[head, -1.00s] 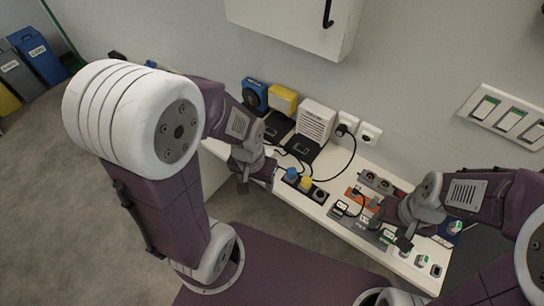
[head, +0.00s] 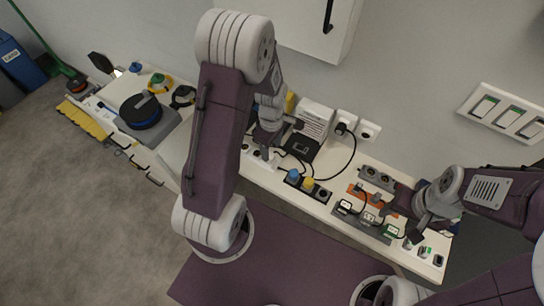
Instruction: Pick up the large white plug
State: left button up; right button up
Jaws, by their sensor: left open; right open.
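I cannot tell for certain which piece is the large white plug. My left gripper (head: 280,140) is open over the middle of the bench, left of the white vented box (head: 315,120). Both grippers look empty.
A power strip (head: 322,195) holds a blue and a yellow plug. A black plug (head: 341,129) with a cord sits in the wall socket. A black-and-blue round reel (head: 140,111) lies at the left. A white cabinet (head: 290,32) hangs above. Wall switches (head: 508,114) are at right.

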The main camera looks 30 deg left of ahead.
pick_arm(q)
jog(key=f, duration=0.1)
jog(key=w+a+f, duration=0.1)
jog(key=f, duration=0.1)
jog(key=shift+w+a, duration=0.25)
jog(key=shift+w, duration=0.05)
jog(key=f, duration=0.2)
jog(key=s+f, duration=0.1)
jog(key=shift+d+f+p, duration=0.2)
jog(key=shift+f+p, duration=0.1)
jog(key=shift+f, duration=0.4)
jog(key=shift+w+a+f, duration=0.15)
jog(key=shift+w+f, duration=0.05)
jog(key=shift+w, duration=0.1)
grip_shut()
pick_arm(e)
jog(key=shift+w+a+r, duration=0.2)
jog(key=shift+w+a, duration=0.35)
jog(key=shift+w, duration=0.05)
